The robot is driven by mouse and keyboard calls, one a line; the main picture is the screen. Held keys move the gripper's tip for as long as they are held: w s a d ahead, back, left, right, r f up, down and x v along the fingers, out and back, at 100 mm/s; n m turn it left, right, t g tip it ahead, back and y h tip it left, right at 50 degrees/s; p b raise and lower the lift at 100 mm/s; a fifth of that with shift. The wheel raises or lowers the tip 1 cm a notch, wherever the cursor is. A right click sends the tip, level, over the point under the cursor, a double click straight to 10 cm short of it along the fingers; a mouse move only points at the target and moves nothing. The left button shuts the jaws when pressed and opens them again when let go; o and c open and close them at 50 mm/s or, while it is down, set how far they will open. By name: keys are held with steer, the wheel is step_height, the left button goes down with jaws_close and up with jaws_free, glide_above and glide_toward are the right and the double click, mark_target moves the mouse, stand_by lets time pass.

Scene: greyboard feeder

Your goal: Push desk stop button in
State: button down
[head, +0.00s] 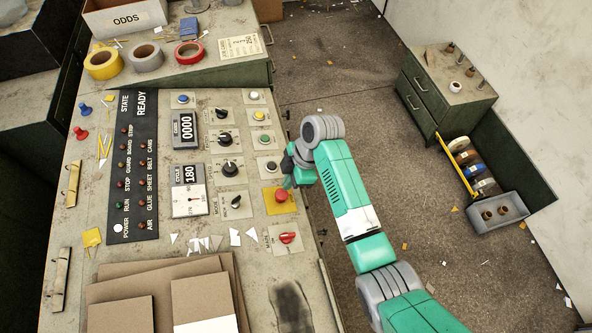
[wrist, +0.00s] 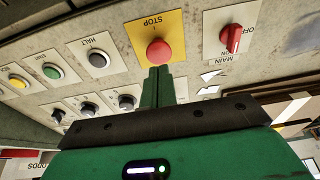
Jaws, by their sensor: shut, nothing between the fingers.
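The desk stop button is a red mushroom button (head: 281,195) on a yellow plate at the desk's right edge in the head view. In the wrist view the button (wrist: 160,52) sits on its yellow plate marked STOP (wrist: 157,24). My gripper (wrist: 161,72) is shut and empty, its green fingertips just below the button in the picture. The tips look very close to it; I cannot tell whether they touch. In the head view my gripper (head: 289,183) is at the button's upper right, partly hidden by my wrist.
A red MAIN rotary switch (head: 287,238) is beside the stop plate. It also shows in the wrist view (wrist: 232,38). Black knobs (head: 230,169) and small buttons are on the same panel. Grey boards (head: 120,312) lie at the near end. Open floor (head: 400,160) is right of the desk.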

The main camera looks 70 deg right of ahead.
mark_target(286, 195)
steer(key=shift+s+x, duration=0.2)
steer(key=shift+x, duration=1.5)
steer(key=shift+d+f, duration=0.15)
steer(key=shift+f, duration=0.05)
steer(key=shift+w+f+b, duration=0.1)
steer(key=shift+f+b, duration=0.6)
steer(key=shift+f, duration=0.3)
steer(key=shift+a+f, duration=0.35)
steer(key=shift+f, duration=0.05)
steer(key=r+p, duration=0.4)
steer(key=r, duration=0.1)
steer(key=shift+d, duration=0.35)
steer(key=p+v, duration=0.2)
steer(key=v, duration=0.9)
steer(key=shift+s, duration=0.25)
steer(key=shift+d, duration=0.1)
